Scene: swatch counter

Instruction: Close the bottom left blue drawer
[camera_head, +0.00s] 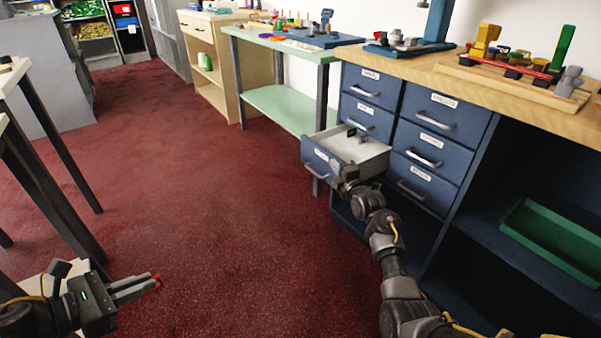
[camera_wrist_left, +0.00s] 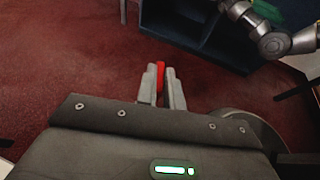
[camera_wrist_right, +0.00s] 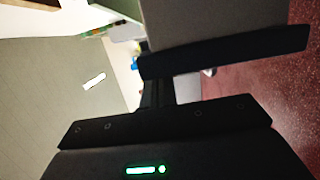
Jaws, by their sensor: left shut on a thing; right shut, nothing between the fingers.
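The bottom left blue drawer (camera_head: 318,160) is pulled out of the blue cabinet (camera_head: 452,152) in the head view. Its pale inside shows, with small dark items in it. My right gripper (camera_head: 342,166) is shut with nothing between its fingers, close to the right end of the drawer front. Whether it touches the drawer, I cannot tell. Its dark fingers fill the middle of the right wrist view (camera_wrist_right: 160,92). My left gripper (camera_head: 145,284) is far from the drawer, low at the left, shut on a small red thing (camera_wrist_left: 160,78).
The other labelled drawers are shut. Toy pieces stand on the wooden counter top (camera_head: 440,75). A green tray (camera_head: 555,238) lies on the open shelf at right. A green table (camera_head: 285,108) stands left of the cabinet. The red carpet (camera_head: 190,190) is clear in the middle.

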